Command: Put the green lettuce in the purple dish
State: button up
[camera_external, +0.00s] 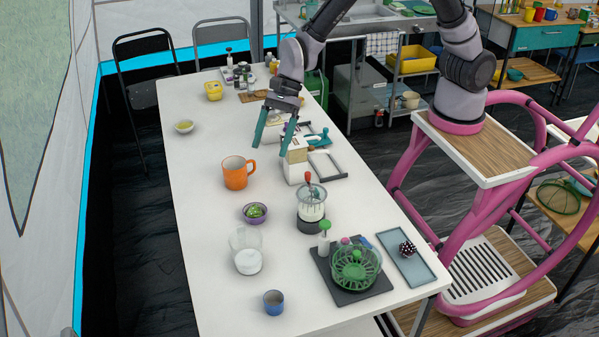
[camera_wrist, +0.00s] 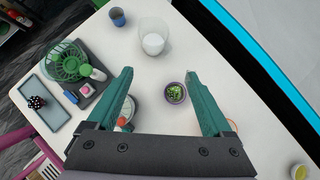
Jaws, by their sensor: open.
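The green lettuce (camera_external: 255,211) lies inside the small purple dish (camera_external: 247,219) on the white table, left of the hand blender jar. In the wrist view the lettuce (camera_wrist: 174,90) sits in the dish (camera_wrist: 166,97), between my fingers as seen, nearer the right one. My gripper (camera_external: 269,149) is open and empty, above the table and farther up the picture than the dish. Its two teal fingers also show in the wrist view (camera_wrist: 159,72), spread wide.
An orange mug (camera_external: 236,178) stands beyond the dish, and a glass of white contents (camera_external: 248,261) in front. A jar with a red-handled top (camera_external: 311,210) stands to the right. A green basket (camera_external: 356,270) sits on a dark tray. The table's left side is mostly clear.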

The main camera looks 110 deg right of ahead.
jog(key=s+a+r+n, duration=0.2)
jog(key=s+r+n, duration=0.4)
jog(key=s+r, duration=0.3)
jog(key=s+a+r+n, duration=0.2)
jog(key=s+r+n, duration=0.5)
jog(key=r, duration=0.4)
jog(key=s+d+r+n+t+h, duration=0.1)
jog(key=s+r+n, duration=0.1)
jog(key=s+n, duration=0.3)
jog(key=s+d+r+n+h, duration=0.2)
jog(key=s+n, duration=0.3)
jog(key=s, duration=0.9)
jog(key=shift+s+r+n+t, duration=0.15)
jog(key=shift+r+n+t, duration=0.2)
jog(key=shift+r, duration=0.35)
